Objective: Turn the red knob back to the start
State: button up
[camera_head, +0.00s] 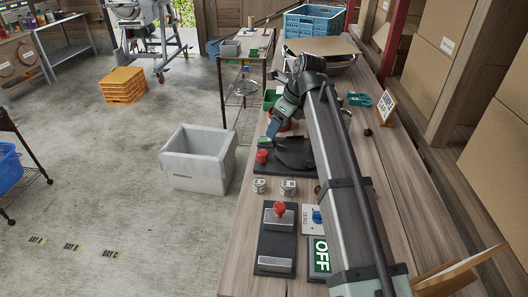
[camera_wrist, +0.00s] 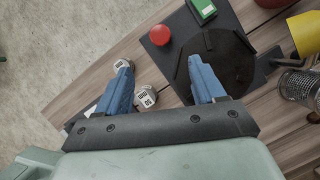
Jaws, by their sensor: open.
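A red knob (camera_head: 263,156) sits at the left corner of a dark board (camera_head: 262,168) that carries a dark round piece and a green block. In the wrist view the red knob (camera_wrist: 160,35) lies beyond my open fingertips, with the dark board (camera_wrist: 187,18) under it. A second red knob (camera_head: 280,208) stands on a black and silver plate (camera_head: 264,238) nearer the front of the bench. My gripper (camera_head: 271,136) is open and empty above the dark board; in the wrist view its blue fingers (camera_wrist: 160,68) are apart and touch neither knob.
Two small metal weights (camera_head: 288,187) stand between the two plates. A green OFF sign (camera_head: 320,256) and a blue knob (camera_head: 317,216) are at the front. A yellow object (camera_wrist: 306,34) and a mesh cup (camera_wrist: 299,87) are right of the board. A white bin (camera_head: 198,160) stands on the floor.

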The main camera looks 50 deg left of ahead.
aim_at(263, 153)
jog(key=x, duration=1.3)
jog(key=shift+s+a+f, duration=0.15)
jog(key=shift+a+f, duration=0.05)
jog(key=shift+f, duration=0.1)
jog(key=shift+c, duration=0.2)
jog(key=c, duration=1)
